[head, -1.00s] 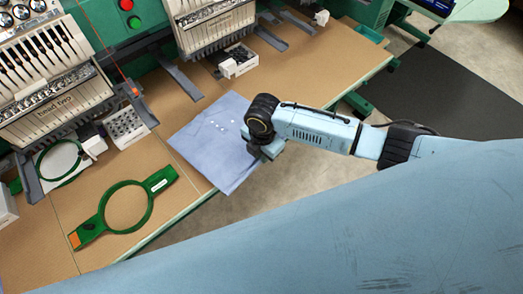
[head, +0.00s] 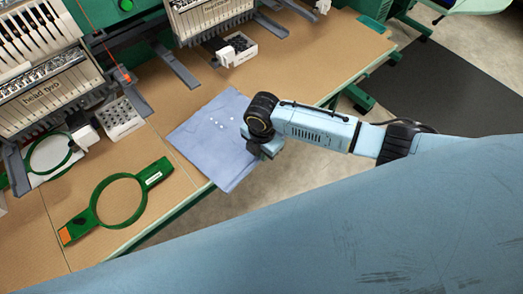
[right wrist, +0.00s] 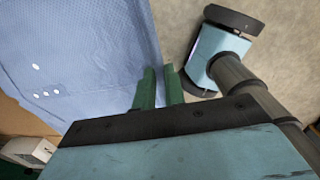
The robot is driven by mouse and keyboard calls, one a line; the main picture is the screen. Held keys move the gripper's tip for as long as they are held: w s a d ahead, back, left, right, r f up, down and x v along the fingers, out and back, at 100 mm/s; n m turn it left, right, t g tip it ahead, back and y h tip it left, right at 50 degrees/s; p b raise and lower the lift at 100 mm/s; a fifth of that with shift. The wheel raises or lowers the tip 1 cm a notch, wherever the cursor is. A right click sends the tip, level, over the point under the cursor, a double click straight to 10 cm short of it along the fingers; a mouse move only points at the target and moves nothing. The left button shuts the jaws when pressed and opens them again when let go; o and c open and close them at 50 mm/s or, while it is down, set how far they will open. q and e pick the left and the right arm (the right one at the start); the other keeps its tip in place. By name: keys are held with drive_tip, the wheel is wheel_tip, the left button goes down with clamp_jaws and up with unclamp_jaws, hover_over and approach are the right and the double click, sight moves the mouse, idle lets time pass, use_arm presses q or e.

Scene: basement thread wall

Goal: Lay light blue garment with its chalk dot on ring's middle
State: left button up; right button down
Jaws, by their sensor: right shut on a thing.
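The light blue garment (head: 208,150) lies flat on the tan table, its near part out over the front edge. It bears several small white marks; I cannot tell which is the chalk dot. It also shows in the right wrist view (right wrist: 95,50). The green ring (head: 97,218), a hoop with two flat arms, lies empty on the table to the left of the garment, apart from it. My right gripper (head: 266,152) is at the garment's right edge; in the right wrist view its green fingers (right wrist: 158,90) are shut on that edge. My left gripper is out of view.
Embroidery machine heads (head: 50,90) stand along the back. A white box of spools (head: 121,118) and another white box (head: 236,50) sit on the table. A second green hoop (head: 50,153) is at the left. Bare table lies right of the garment.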

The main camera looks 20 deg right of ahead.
idle(0.3)
drive_tip(key=c, duration=1.4)
unclamp_jaws()
wheel_tip(320, 180, up, 13)
drive_tip(key=shift+s+d+r+p, duration=0.1)
drive_tip(key=shift+d+r+p, duration=0.1)
drive_tip(key=shift+p, duration=0.5)
drive_tip(key=shift+a, duration=0.1)
